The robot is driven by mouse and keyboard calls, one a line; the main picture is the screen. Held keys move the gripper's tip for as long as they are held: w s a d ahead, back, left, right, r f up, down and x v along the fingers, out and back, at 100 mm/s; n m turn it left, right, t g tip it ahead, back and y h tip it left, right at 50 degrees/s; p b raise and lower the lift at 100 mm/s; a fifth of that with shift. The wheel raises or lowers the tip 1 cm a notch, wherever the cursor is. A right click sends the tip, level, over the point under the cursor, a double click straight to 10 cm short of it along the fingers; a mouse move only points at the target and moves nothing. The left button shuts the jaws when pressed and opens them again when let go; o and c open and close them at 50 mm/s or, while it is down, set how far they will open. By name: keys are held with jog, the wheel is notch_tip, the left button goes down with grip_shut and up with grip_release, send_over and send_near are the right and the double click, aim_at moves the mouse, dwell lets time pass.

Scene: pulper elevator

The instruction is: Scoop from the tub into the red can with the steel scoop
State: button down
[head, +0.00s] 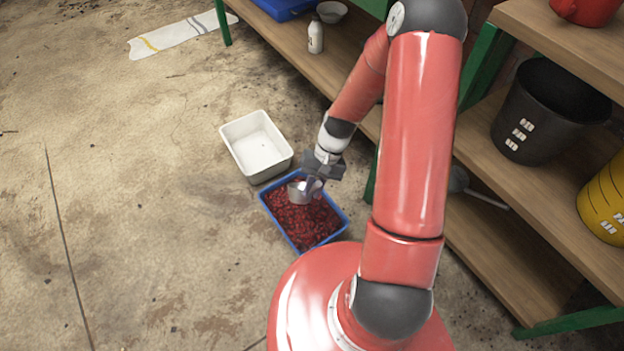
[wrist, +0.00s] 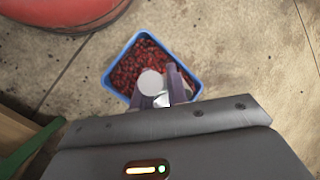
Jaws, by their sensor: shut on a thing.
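The blue tub (head: 334,234) stands on the floor, filled with dark red berries; it also shows in the wrist view (wrist: 117,47). My gripper (head: 314,184) is over the tub's upper part and is shut on the steel scoop (head: 298,193). In the wrist view the scoop's round bowl (wrist: 150,82) shows over the berries, beside the fingers (wrist: 170,90). I cannot tell whether the bowl touches the berries or holds any. A red container (head: 583,10), perhaps the red can, sits on the top shelf at the upper right, cut off by the frame edge.
A white empty bin (head: 229,132) stands beside the tub. Wooden shelves (head: 541,32) at right hold a black bucket (head: 535,135) and a yellow container (head: 603,203). A white bottle (head: 315,37) and a bowl (head: 332,12) stand on the far shelf.

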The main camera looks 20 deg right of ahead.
notch_tip(320, 180, down, 15)
jog(key=b, duration=1.1)
jog(key=shift+f, duration=0.15)
dwell(1.2)
